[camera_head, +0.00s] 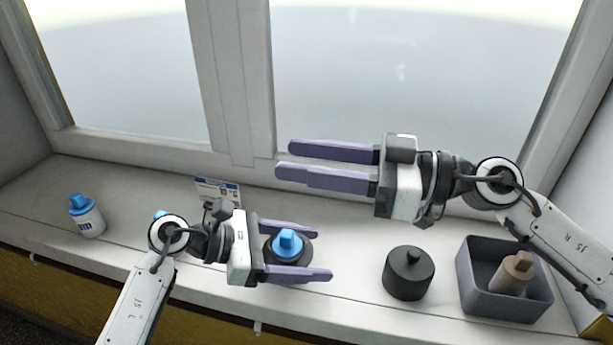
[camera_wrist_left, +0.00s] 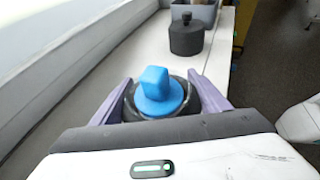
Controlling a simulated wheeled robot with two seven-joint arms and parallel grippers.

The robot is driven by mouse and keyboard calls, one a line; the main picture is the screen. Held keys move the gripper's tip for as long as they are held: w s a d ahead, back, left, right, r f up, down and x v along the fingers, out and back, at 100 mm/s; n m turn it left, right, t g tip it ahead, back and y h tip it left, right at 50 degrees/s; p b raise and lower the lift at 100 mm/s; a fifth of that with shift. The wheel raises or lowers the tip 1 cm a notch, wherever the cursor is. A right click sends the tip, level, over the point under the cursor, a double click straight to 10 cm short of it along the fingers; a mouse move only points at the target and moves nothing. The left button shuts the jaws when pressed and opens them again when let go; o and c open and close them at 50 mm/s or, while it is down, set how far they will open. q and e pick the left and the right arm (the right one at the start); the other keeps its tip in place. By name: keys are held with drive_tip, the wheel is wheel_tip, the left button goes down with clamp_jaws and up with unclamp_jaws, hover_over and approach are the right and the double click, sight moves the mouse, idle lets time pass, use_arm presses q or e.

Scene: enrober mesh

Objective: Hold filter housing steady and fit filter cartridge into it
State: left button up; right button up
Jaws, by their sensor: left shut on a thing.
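The dark round filter housing (camera_head: 303,259) stands on the sill between the fingers of my left gripper (camera_head: 323,252), which is shut on it. A blue cartridge top (camera_head: 287,243) sticks up from the middle of the housing; its lower part is hidden inside. In the left wrist view the blue top (camera_wrist_left: 158,92) stands inside the dark ring of the housing (camera_wrist_left: 205,98), with a finger on either side. My right gripper (camera_head: 284,160) is open and empty, to the upper right of the housing, its fingers pointing left.
A white cartridge with a blue top (camera_head: 90,222) stands far left. Another blue top (camera_head: 160,213) is mostly hidden behind my left arm. A small card (camera_head: 217,191) is at the back. A black knobbed canister (camera_head: 408,275) and a grey bin (camera_head: 487,305) holding a brown cartridge (camera_head: 513,274) are right.

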idle(0.3)
use_arm(q)
drive_tip(key=o, duration=1.1)
drive_tip(key=shift+o, duration=0.2)
